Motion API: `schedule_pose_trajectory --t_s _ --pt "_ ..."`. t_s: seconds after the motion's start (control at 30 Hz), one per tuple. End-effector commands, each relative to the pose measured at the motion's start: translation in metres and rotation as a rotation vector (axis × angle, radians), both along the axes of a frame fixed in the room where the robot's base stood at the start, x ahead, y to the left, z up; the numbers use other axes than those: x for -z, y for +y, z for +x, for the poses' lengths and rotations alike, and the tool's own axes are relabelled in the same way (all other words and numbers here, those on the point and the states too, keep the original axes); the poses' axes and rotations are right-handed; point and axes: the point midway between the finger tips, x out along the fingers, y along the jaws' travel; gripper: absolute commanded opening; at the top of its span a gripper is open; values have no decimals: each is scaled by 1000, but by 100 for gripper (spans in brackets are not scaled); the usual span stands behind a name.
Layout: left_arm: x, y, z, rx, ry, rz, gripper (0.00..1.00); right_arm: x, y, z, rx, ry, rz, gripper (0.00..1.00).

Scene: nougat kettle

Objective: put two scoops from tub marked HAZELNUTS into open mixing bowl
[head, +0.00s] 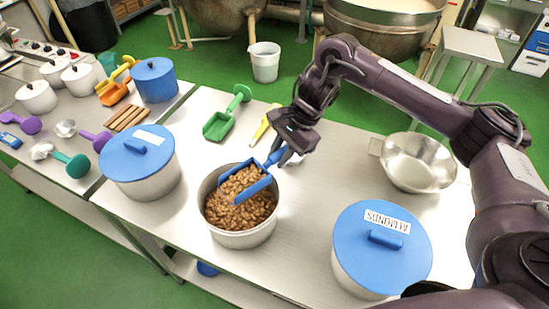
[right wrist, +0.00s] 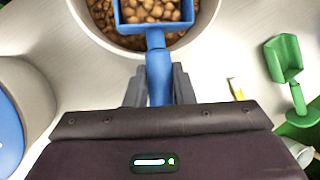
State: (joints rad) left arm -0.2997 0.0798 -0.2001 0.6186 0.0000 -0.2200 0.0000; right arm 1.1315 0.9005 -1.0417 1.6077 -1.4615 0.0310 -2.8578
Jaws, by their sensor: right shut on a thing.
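An open tub (head: 243,237) full of brown nuts (head: 240,212) stands at the front middle of the table; no label on it is readable. My right gripper (head: 284,155) is shut on the handle of a blue scoop (head: 250,184), beside and above the tub's right rim. The scoop's head is over the nuts inside the tub's mouth. In the right wrist view the scoop (right wrist: 157,62) holds several nuts. The open metal mixing bowl (head: 418,163) stands to the right and looks empty. My left gripper is out of view.
A blue-lidded tub marked ALMONDS (head: 382,250) stands front right, and another lidded tub (head: 140,165) stands left. A green scoop (head: 227,113) and a yellow-handled tool (head: 264,124) lie behind. The table between open tub and bowl is clear.

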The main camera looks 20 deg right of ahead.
Motion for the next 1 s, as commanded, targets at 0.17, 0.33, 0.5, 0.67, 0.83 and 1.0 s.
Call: schedule_pose_trajectory --t_s 0.17,0.33,0.5,0.67,0.83,1.0 --pt "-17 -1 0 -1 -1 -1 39 -23 -3 2 0 0 18 0" --pt "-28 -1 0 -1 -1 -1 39 -38 -4 3 0 4 35 0" --pt "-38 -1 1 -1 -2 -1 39 -52 -6 3 1 9 50 0" --pt "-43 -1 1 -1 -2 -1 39 -59 -7 4 1 10 58 0" --pt "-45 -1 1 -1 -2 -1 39 -62 -8 4 1 11 63 0" --pt "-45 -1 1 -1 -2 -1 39 -62 -8 4 1 12 64 0"
